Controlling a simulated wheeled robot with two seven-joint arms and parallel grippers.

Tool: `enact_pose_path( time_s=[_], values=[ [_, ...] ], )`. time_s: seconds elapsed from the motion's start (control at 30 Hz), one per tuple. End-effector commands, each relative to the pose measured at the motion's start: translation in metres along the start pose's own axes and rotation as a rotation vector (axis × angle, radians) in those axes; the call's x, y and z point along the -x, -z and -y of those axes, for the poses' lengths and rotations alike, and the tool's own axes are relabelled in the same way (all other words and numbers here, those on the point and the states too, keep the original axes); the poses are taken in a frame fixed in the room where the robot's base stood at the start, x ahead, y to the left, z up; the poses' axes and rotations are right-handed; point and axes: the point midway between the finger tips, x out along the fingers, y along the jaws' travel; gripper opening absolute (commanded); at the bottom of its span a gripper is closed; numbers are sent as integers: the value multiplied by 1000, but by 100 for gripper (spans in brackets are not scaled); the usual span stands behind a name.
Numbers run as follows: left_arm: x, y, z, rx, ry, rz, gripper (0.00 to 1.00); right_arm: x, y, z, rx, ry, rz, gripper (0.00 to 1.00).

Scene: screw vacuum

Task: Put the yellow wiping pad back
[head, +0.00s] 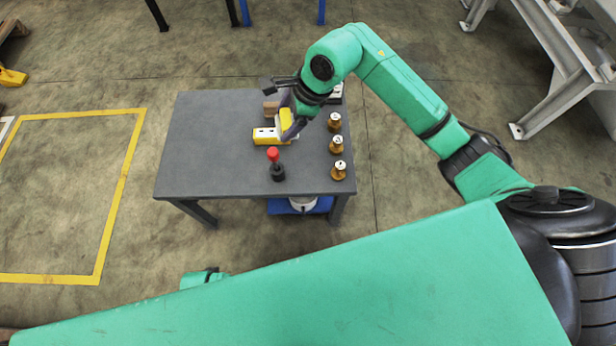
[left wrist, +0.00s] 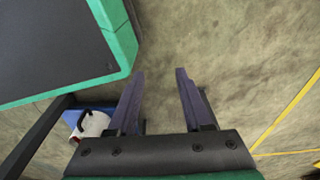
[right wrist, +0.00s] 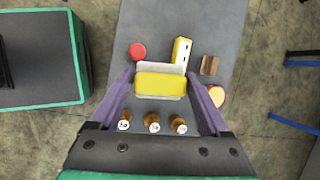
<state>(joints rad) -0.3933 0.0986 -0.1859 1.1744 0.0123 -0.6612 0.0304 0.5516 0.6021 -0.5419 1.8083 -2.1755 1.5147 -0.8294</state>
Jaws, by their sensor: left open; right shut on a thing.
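The yellow wiping pad (right wrist: 160,84), with pale edges, sits between the fingers of my right gripper (right wrist: 160,88), which is shut on it in the right wrist view. In the head view my right gripper (head: 291,122) is over the grey table (head: 215,150), and the pad (head: 285,116) is partly hidden by it. I cannot tell whether the pad touches the table. A yellow block with a white top strip (head: 265,136) is beside it; it also shows in the right wrist view (right wrist: 181,51). My left gripper (left wrist: 160,100) is open and empty above the floor.
A red-topped black post (head: 277,171) stands near the table's front. Several brass-coloured pieces (head: 336,145) line its right side. A brown block (head: 271,107) lies behind the yellow block. A white canister (left wrist: 90,124) is below the table. The table's left half is clear.

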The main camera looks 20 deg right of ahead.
Motion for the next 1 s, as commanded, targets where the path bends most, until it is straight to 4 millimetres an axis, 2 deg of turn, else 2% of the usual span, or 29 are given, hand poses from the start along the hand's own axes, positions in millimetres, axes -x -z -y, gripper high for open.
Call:
enact_pose_path(
  time_s=[0.03, 0.07, 0.2, 0.27, 0.37, 0.63, 1.0],
  values=[
    [-21, 4, 0, 3, 0, -4, 50, -9, 18, -5, -59, -47, -9, 33],
    [-22, 7, 0, 5, -1, -4, 50, -4, 25, -8, -93, -75, -11, 26],
    [-22, 14, -1, 9, -2, -3, 50, 14, 42, -16, -184, -141, -13, 26],
    [-19, 17, -1, 10, -2, -4, 50, 9, 46, -18, -193, -150, -12, 26],
    [-14, 24, -2, 13, -3, -7, 50, -16, 55, -25, -194, -153, -10, 26],
    [3, 45, -4, 19, -9, -14, 50, -97, 88, -44, -192, -150, -9, 26],
    [28, 64, -10, 14, -22, -22, 50, -157, 114, -57, -188, -146, -9, 26]
  ],
)
